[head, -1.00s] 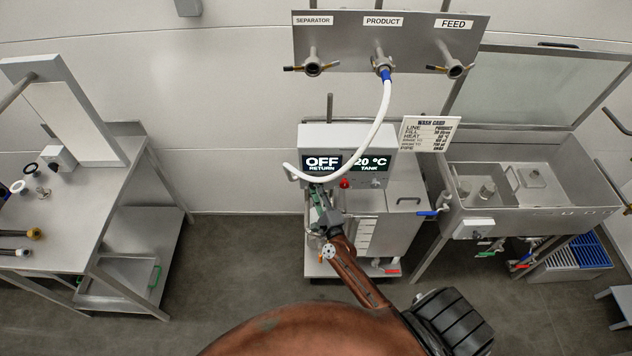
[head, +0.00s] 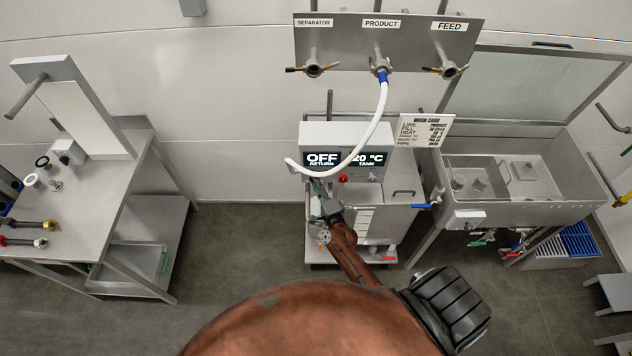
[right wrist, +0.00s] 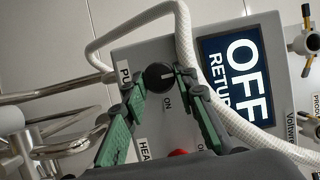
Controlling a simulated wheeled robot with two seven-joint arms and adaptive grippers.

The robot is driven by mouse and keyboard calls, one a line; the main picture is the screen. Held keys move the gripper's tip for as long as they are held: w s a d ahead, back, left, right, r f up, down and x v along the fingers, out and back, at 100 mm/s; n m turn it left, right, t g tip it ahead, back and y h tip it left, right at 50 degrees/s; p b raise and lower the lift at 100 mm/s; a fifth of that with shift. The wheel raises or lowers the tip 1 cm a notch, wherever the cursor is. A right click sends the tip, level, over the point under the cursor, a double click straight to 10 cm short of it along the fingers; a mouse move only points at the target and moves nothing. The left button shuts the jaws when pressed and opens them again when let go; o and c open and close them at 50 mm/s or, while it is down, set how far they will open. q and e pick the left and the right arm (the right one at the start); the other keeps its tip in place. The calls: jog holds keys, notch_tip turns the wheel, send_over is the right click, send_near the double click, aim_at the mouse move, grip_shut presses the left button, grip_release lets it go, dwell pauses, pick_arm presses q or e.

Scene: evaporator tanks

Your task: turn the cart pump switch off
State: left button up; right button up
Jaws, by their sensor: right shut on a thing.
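The pump switch is a black round knob (right wrist: 160,77) on the grey cart panel, beside labels partly reading "PU" and "ON". My right gripper (right wrist: 157,88) has its green-padded fingers on either side of this knob, shut on it. In the head view, my right gripper (head: 318,188) reaches up to the left part of the cart's control box (head: 345,138), and the knob is hidden there. The display (head: 322,160) reads "OFF RETURN", beside "20 °C TANK"; the "OFF" screen (right wrist: 238,75) also shows in the right wrist view. My left gripper is not in view.
A white hose (head: 373,135) hangs from the PRODUCT port across the control box, close to my right gripper. A red button (head: 343,178) sits below the display. A steel sink (head: 520,210) stands right, a bench (head: 95,205) left. Floor between bench and cart is clear.

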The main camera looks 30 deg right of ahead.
jog(key=o, duration=1.2)
jog(key=shift+c, duration=0.2)
jog(key=s+a, duration=0.2)
jog(key=s, duration=1)
jog(key=shift+w, duration=0.1)
